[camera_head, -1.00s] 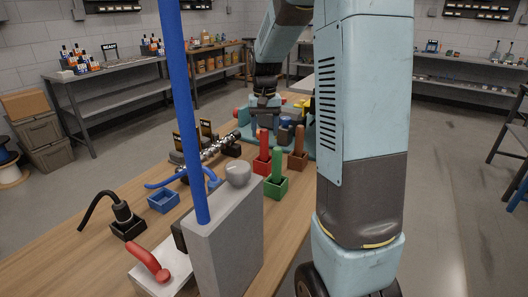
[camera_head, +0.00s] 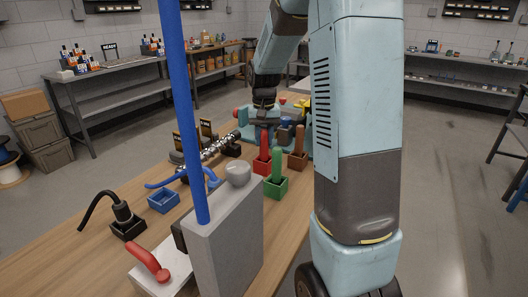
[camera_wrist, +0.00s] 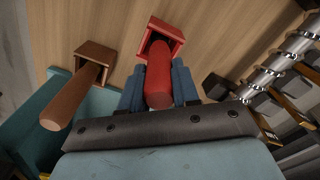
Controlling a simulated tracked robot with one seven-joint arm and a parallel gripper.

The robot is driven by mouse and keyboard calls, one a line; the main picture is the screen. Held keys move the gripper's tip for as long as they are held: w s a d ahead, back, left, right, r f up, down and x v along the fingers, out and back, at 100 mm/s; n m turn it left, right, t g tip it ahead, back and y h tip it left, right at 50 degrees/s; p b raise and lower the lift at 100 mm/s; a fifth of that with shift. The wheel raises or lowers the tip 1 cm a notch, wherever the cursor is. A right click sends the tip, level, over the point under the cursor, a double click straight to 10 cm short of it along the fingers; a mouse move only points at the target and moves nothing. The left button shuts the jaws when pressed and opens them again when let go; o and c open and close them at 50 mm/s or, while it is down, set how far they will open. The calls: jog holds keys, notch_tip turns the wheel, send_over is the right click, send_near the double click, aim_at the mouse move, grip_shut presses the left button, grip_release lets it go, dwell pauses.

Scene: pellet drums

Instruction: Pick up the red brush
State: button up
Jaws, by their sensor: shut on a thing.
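The red brush (camera_wrist: 158,80) stands in a small red square holder (camera_wrist: 166,31), its handle end toward me in the wrist view. My gripper (camera_wrist: 160,88) has its blue fingers on both sides of the red handle and is shut on it. In the head view the red brush (camera_head: 264,146) stands in its red holder on the wooden bench, with my gripper at its top. The brush's lower end is hidden inside the holder.
A brown-handled brush (camera_wrist: 70,102) stands in a brown holder (camera_wrist: 96,53) close to the left in the wrist view. A green brush (camera_head: 277,163) stands nearby in a green holder (camera_head: 276,189). A metal shaft on black supports (camera_head: 219,147) lies left of the red brush.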

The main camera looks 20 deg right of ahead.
grip_shut()
